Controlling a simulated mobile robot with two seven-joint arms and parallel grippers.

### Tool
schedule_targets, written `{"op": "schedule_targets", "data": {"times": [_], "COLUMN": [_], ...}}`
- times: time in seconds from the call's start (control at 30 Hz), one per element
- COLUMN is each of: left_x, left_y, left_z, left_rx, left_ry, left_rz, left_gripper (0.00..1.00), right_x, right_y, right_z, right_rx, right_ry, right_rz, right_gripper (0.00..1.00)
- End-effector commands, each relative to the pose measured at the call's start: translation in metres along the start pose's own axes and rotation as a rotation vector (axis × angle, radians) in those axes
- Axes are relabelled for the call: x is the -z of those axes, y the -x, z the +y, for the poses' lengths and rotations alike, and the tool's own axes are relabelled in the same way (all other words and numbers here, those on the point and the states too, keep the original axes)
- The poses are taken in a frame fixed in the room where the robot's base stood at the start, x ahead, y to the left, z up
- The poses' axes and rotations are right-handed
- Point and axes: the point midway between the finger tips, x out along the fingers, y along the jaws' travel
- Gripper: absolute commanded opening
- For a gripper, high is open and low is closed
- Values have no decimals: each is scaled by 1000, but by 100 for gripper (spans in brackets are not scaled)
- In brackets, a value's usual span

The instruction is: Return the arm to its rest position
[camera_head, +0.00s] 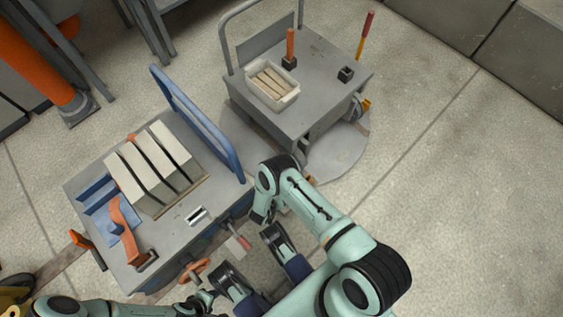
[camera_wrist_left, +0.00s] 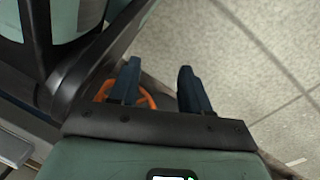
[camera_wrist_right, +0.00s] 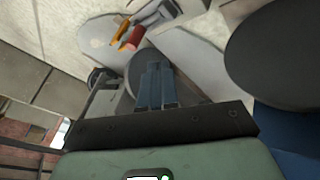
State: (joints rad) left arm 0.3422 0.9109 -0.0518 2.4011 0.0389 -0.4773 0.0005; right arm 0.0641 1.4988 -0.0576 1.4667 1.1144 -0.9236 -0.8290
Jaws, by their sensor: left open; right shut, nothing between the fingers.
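My right arm (camera_head: 315,205) is raised and bent in the head view, reaching over the floor between the two carts. Its gripper (camera_wrist_right: 156,70) is shut and empty in the right wrist view, the two blue fingers side by side. My left arm (camera_head: 90,308) lies low along the bottom left edge of the head view. Its gripper (camera_wrist_left: 160,85) is open and empty in the left wrist view, fingers apart. An orange handwheel (camera_wrist_left: 146,98) shows behind the left finger there. In the head view the fingertips of both grippers are hard to make out.
The near-left cart (camera_head: 190,228) has a blue handle (camera_head: 200,125), upright pale panels (camera_head: 150,165) and an orange clamp (camera_head: 123,220). The grey cart (camera_head: 325,70) carries a box of bars (camera_head: 278,100) and stands on a round plate (camera_head: 345,160). Floor (camera_head: 470,210) at right is clear.

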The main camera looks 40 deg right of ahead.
Motion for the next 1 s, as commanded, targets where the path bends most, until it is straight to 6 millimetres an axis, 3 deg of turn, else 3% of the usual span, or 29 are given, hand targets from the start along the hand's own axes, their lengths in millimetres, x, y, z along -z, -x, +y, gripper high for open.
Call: {"op": "schedule_targets", "data": {"times": [0.1, 0.23, 0.77, 0.87, 1.0], "left_x": [11, 17, 20, 22, 28], "left_y": [10, 15, 18, 33, 83], "left_z": [9, 15, 17, 24, 47], "left_rx": [-18, -28, -33, -48, -93], "left_ry": [-11, -18, -18, -11, 6], "left_rz": [41, 65, 74, 92, 137], "left_gripper": [47, 47, 47, 47, 47], "right_x": [1, 0, 1, 7, 29], "right_y": [22, 33, 38, 56, 112], "right_z": [0, -1, 0, 2, 14], "right_rx": [3, 2, 5, 34, 133], "right_ry": [1, 1, -7, -49, -171], "right_rz": [1, 1, -2, -12, -50], "right_gripper": [0, 0, 0, 0, 0]}}
